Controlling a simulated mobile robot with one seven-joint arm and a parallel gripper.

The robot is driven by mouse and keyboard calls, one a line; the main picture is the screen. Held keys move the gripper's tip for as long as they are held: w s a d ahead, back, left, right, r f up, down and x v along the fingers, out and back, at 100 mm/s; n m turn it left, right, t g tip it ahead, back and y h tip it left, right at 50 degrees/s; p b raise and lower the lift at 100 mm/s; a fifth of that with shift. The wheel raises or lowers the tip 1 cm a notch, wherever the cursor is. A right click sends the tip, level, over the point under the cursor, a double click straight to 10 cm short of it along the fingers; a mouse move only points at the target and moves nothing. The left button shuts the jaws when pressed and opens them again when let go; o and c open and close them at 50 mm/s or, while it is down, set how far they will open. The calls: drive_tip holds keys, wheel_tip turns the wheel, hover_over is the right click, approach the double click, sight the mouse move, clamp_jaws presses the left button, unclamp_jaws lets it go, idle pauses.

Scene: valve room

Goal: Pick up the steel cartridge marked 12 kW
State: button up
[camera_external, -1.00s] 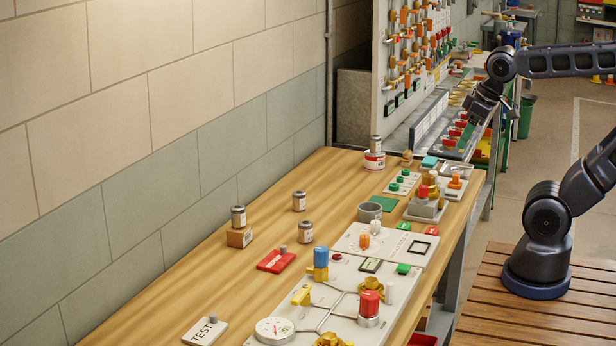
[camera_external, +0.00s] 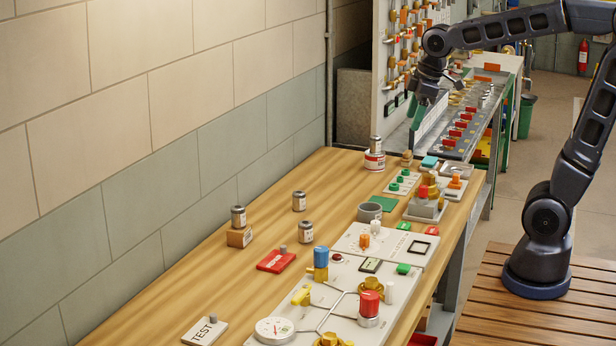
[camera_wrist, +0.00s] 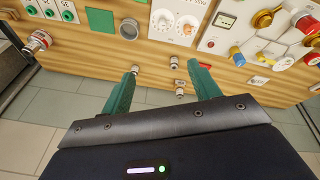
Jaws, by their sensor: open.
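Several small steel cartridges with pale labels stand on the wooden bench; their markings are too small to read, so I cannot tell which is 12 kW. In the external view, one cartridge (camera_external: 238,216) stands on a wooden block, one (camera_external: 299,201) stands behind it to the right, and one (camera_external: 306,232) stands nearer the panel. Another cartridge (camera_external: 376,143) stands on a red-and-white tin. My gripper (camera_external: 418,120) is open and empty, raised over the bench's far end. In the wrist view, cartridges (camera_wrist: 174,62) and (camera_wrist: 180,87) show beyond and between the green fingers of my gripper (camera_wrist: 164,67).
The red-and-white tin (camera_external: 374,161) is at the bench's far end. A grey ring-shaped cup (camera_external: 369,212) and a valve panel (camera_external: 340,300) take up the right side. The wall-side strip is largely clear.

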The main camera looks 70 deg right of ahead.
drive_tip(key=w+d+f+n+g, duration=0.1)
drive_tip(key=w+f+n, duration=0.15)
drive_tip(key=w, duration=0.75)
drive_tip(key=n+g, duration=0.2)
drive_tip(key=n, duration=0.8)
approach(299, 192)
drive_tip(key=shift+a+f, duration=0.2)
drive_tip(key=shift+a, duration=0.25)
drive_tip(key=shift+w+d+f, duration=0.1)
drive_tip(key=shift+w+f, duration=0.15)
drive_tip(key=shift+f, duration=0.25)
wheel_tip(299, 192, down, 5)
drive_tip(key=shift+f, duration=0.2)
drive_tip(key=shift+s+d+f, duration=0.1)
drive_tip(key=shift+f, duration=1.2)
drive_tip(key=shift+s+d+f, duration=0.1)
drive_tip(key=shift+f, duration=1.2)
drive_tip(key=shift+c, duration=0.2)
drive_tip(key=c, duration=1.2)
